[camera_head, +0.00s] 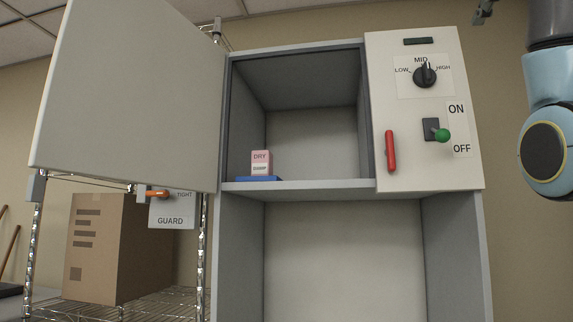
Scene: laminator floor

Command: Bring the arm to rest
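A part of my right arm (545,150), a blue link with a dark round cap, shows at the right edge. It hangs to the right of the grey cabinet and apart from it. Its gripper is out of the picture. No part of my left arm or its gripper is in view.
The cabinet's white door (130,90) stands open at the left. A pink and white DRY box (261,162) and a blue item (240,179) sit inside. The control panel (420,160) has a dial, a green-tipped switch and a red handle. A cardboard box (140,255) stands on the wire shelf.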

